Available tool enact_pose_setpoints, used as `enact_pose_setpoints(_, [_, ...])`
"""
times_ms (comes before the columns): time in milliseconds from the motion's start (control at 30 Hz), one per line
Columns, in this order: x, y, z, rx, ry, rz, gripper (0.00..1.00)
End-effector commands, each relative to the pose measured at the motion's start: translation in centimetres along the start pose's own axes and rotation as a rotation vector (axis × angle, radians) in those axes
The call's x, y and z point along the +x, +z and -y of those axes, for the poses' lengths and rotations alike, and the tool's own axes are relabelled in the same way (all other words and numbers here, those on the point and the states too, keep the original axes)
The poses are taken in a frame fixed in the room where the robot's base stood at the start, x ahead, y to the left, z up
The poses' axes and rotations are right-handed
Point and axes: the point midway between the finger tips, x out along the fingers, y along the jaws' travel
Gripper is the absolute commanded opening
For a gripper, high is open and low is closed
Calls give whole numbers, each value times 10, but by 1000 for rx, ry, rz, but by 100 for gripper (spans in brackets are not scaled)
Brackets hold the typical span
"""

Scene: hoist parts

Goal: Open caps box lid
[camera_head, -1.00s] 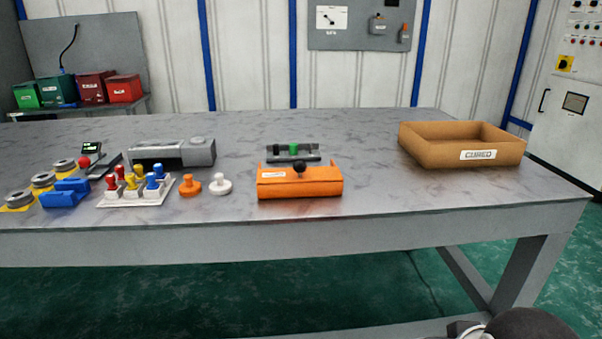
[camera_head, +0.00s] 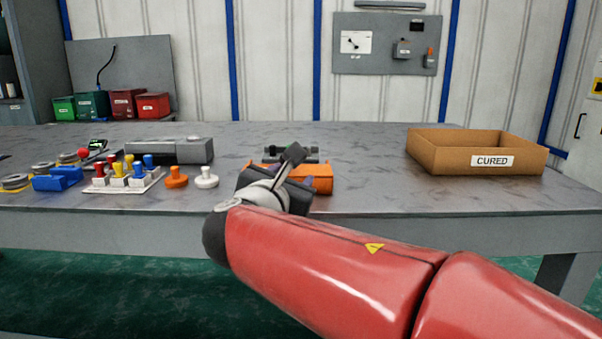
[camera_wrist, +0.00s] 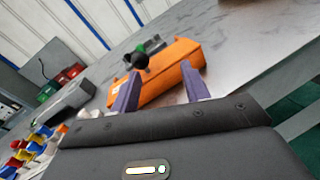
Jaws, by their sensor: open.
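The orange caps box (camera_head: 318,180) stands near the front of the grey table, partly hidden by my arm in the head view. It also shows in the wrist view (camera_wrist: 168,79), its lid down, with a black ball knob (camera_wrist: 139,60) on it. My gripper (camera_wrist: 160,92) is open and empty. Its two purple fingers point at the box in the wrist view, with the knob beyond the left finger's tip. In the head view the gripper (camera_head: 293,172) is in front of the box and mostly hidden by my wrist.
A cardboard tray marked CURED (camera_head: 430,155) stands at right. Left of the box are a white knob (camera_head: 206,178), an orange knob (camera_head: 176,177), a white rack (camera_head: 122,184) of coloured stamp-like pieces and a grey device (camera_head: 168,150). A dark fixture (camera_head: 291,154) stands behind the box.

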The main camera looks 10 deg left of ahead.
Motion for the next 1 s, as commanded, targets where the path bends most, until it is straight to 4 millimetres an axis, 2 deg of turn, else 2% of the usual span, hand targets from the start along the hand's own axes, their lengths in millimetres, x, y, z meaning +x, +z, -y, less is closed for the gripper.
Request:
enact_pose_setpoints(33, [-3,-5,-16,-44,36,18,46])
enact_pose_setpoints(167, [-2,-4,-32,-96,70,45,46])
enact_pose_setpoints(600, [61,0,-35,-96,67,45,46])
enact_pose_setpoints(767, [71,1,-36,-95,69,45,46])
enact_pose_setpoints(1000, [72,1,-36,-94,69,45,46])
